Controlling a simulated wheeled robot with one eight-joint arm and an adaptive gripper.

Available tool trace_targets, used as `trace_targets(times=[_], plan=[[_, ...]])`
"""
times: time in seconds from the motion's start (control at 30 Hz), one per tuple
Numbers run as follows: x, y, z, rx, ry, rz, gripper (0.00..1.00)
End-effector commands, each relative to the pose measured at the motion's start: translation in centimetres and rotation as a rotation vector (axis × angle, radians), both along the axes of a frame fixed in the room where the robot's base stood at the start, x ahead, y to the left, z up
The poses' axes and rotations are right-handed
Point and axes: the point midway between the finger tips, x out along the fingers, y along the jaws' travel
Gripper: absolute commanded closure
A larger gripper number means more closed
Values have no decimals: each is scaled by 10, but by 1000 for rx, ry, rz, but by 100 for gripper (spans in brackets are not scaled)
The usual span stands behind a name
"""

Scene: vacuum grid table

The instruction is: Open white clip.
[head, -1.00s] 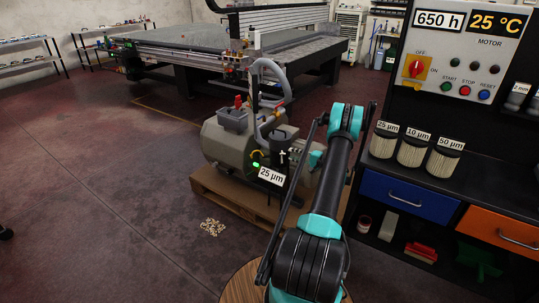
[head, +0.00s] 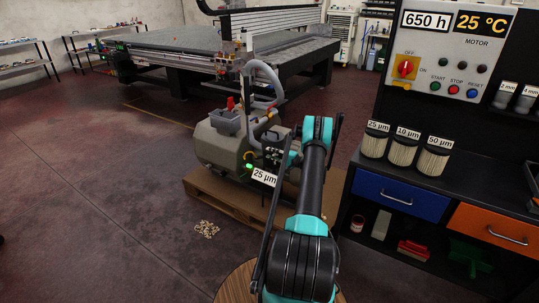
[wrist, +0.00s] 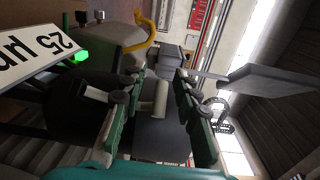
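The grey vacuum pump (head: 218,148) stands on a wooden pallet, with a green light and a "25 µm" label (head: 264,177) on its near side. My gripper (wrist: 158,80) is open, its two dark green fingers pointing upward in the wrist view. A pale short cylinder (wrist: 161,92) shows between the fingers, in front of a dark round housing. A short white bar (wrist: 95,93) shows just left of the left finger, partly hidden behind it. I cannot tell which of the two is the white clip, nor whether a finger touches either. In the head view my arm hides most of this area.
A yellow curved handle (wrist: 145,32) lies beyond the left finger. A grey flat part (wrist: 270,80) is on the right. A shelf unit with a blue drawer (head: 400,197) and several filters stands right of my arm. Floor left of the pallet (head: 205,186) is mostly clear.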

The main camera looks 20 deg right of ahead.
Motion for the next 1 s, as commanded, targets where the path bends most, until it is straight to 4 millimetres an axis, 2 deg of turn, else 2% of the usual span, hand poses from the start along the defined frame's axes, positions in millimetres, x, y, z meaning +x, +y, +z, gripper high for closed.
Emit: trace_targets(times=[0.13, 0.43, 0.7, 1.0], plan=[[7, 6, -1, 0, 0, 0, 69], [9, 7, -1, 0, 0, 0, 69], [9, 7, 0, 0, 0, 0, 100], [9, 7, 0, 0, 0, 0, 100]])
